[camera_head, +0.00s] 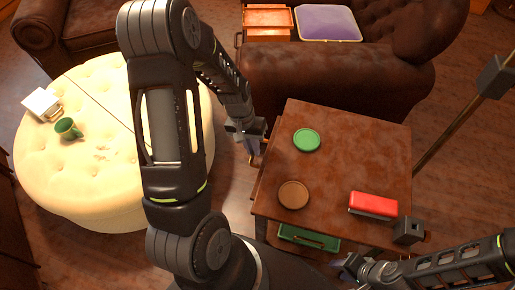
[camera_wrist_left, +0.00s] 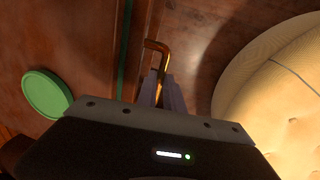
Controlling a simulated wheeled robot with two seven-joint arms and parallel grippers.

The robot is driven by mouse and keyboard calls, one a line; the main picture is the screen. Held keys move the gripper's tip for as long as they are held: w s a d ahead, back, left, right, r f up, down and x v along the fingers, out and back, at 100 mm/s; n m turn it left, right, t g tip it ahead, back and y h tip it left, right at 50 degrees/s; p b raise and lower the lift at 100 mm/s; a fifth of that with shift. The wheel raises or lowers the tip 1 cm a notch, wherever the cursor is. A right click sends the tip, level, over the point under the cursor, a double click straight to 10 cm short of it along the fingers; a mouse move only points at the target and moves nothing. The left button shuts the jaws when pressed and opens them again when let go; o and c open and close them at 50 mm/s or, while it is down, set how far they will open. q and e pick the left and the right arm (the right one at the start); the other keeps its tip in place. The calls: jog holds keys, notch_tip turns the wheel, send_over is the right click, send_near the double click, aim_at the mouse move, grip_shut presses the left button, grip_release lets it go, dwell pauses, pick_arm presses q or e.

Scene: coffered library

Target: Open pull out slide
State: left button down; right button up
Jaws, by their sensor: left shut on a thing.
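A brown wooden side table (camera_head: 345,150) stands right of centre in the head view. A bent brass handle (camera_wrist_left: 158,48) sticks out beside its left side. It also shows in the head view (camera_head: 256,160), small and partly covered. My left gripper (camera_head: 254,148) is at the table's left edge, shut on the brass handle. Its two fingers show around the handle in the left wrist view (camera_wrist_left: 161,92). The slide panel itself is hard to make out. My right gripper (camera_head: 347,268) is low at the table's front, and its fingers are too unclear to read.
On the tabletop lie a green disc (camera_head: 306,140), a brown disc (camera_head: 293,195) and a red box-like object (camera_head: 373,206). A green box (camera_head: 308,239) sits below the front edge. A cream ottoman (camera_head: 85,190) with a green mug (camera_head: 69,128) stands left, with floor between.

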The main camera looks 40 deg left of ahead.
pick_arm(q)
jog(key=s+a+b, duration=0.2)
jog(key=s+a, duration=0.1)
jog(key=a, duration=0.6)
jog(key=s+a+b, duration=0.2)
jog(key=s+a, duration=0.1)
jog(key=a, duration=0.6)
jog(key=shift+s+a, duration=0.15)
jog(key=shift+s, duration=0.05)
jog(key=c, duration=1.5)
grip_release()
jog(key=r, duration=0.5)
jog(key=a+r+p, duration=0.1)
jog(key=r, duration=0.1)
jog(key=shift+s+a+r, duration=0.1)
jog(key=shift+s+r, duration=0.1)
jog(key=shift+r, duration=0.15)
jog(key=shift+s, duration=0.1)
